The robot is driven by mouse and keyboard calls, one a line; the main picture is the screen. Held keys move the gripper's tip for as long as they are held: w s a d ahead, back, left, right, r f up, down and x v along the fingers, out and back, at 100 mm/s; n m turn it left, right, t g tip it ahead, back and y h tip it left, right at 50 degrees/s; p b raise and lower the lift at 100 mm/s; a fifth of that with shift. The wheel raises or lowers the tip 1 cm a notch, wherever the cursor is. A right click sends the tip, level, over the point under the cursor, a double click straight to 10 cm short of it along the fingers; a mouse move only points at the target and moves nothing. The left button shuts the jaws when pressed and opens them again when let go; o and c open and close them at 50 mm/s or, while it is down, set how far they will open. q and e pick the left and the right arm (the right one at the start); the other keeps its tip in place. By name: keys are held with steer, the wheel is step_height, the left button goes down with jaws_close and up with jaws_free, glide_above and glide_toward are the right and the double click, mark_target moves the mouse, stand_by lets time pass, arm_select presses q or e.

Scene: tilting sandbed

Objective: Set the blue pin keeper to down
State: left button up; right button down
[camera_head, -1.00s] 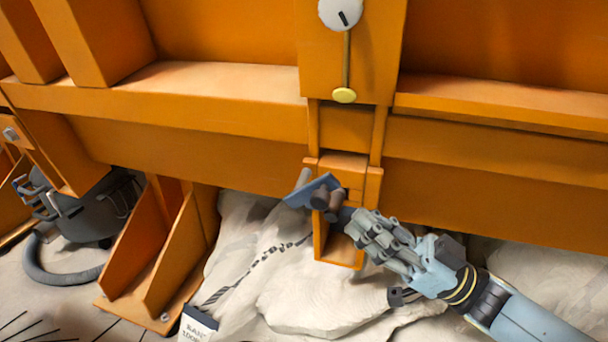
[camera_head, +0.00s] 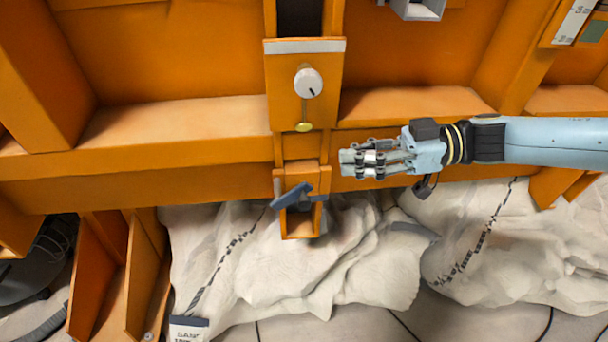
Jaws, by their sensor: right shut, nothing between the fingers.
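The blue pin keeper (camera_head: 291,196) is a small flat blue piece on the front of an orange bracket (camera_head: 300,232) below the orange beam. It sits tilted, its left end lower than its right. My right gripper (camera_head: 346,162) is shut and empty. It is to the right of the keeper and a little higher in the picture, in front of the beam and apart from the keeper. My left gripper is not in view.
Above the bracket an orange plate carries a white round dial (camera_head: 308,83) and a yellow knob (camera_head: 304,127). Pale sandbags (camera_head: 370,260) lie below the beam. An orange upright support (camera_head: 145,275) stands at the lower left.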

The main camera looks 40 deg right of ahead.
steer(key=b, duration=0.2)
glide_above(307, 197)
steer(key=a, duration=0.1)
steer(key=shift+w+f, duration=0.4)
steer(key=shift+f, duration=0.25)
steer(key=f, duration=0.3)
steer(key=shift+s+d+b, duration=0.25)
steer(key=shift+d+b, duration=0.15)
steer(key=shift+s+d+f, duration=0.1)
steer(key=shift+d+f, duration=0.1)
steer(key=shift+f, duration=0.1)
